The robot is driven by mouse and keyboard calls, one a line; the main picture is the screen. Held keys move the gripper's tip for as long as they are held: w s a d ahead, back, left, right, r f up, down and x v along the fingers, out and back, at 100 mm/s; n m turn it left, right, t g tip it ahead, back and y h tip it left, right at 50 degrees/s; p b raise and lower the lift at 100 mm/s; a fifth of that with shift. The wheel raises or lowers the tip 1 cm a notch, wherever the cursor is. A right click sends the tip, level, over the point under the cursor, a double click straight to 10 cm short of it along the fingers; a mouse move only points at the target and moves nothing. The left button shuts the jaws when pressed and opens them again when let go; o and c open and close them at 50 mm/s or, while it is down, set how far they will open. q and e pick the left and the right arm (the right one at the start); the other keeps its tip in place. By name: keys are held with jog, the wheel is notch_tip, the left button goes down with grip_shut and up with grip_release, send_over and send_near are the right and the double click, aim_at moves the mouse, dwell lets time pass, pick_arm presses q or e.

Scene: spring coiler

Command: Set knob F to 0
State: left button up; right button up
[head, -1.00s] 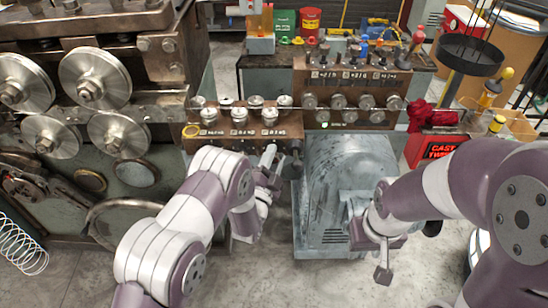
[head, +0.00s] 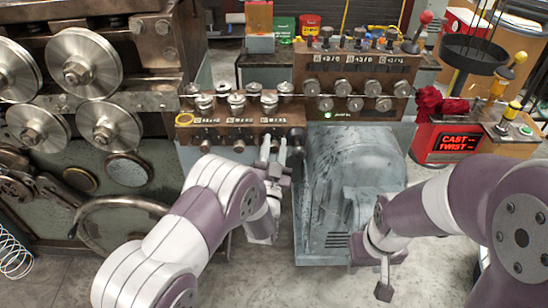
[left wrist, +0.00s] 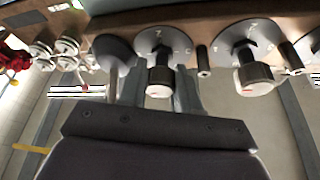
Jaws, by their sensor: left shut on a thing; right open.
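My left gripper (head: 274,148) is raised to the front lower right of the left brown control box (head: 240,137). In the left wrist view, its dark fingers (left wrist: 150,90) are around a short dark knob with a pale end (left wrist: 160,80), which sits on a round grey dial plate (left wrist: 160,42) bearing a 7. The gripper is shut on this knob. No letter naming the knob is readable, and the head view hides the knob behind the fingers. My right gripper (head: 384,285) is open and empty, low over the floor, in front of the grey motor housing.
A second dial and knob (left wrist: 252,75) stand close to the right in the left wrist view, with a small dark post between. The grey motor housing (head: 350,185) stands right of my left gripper. A handwheel (head: 120,215) is on the left. A red-lit sign box (head: 455,143) stands right.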

pick_arm(q)
jog(key=n+y+b, duration=0.2)
jog(key=n+b, duration=0.1)
jog(key=n, duration=0.1)
jog(key=n+y+b, duration=0.2)
jog(key=n+b, duration=0.1)
jog(key=n, duration=0.1)
jog(key=f+n+y+b, duration=0.1)
jog(key=n+y+b, duration=0.1)
jog(key=n+b, duration=0.1)
jog(key=shift+n, duration=0.4)
jog(key=shift+r+n+g+y+b, duration=0.2)
jog(key=shift+n+g+y+b, duration=0.3)
jog(key=shift+n+y+b, duration=0.75)
jog(key=shift+n+h, duration=0.35)
jog(key=shift+n, duration=0.4)
jog(key=o, duration=0.8)
jog(key=shift+c, duration=0.2)
jog(key=o, duration=0.3)
jog(key=shift+r, duration=0.1)
jog(key=shift+d, duration=0.15)
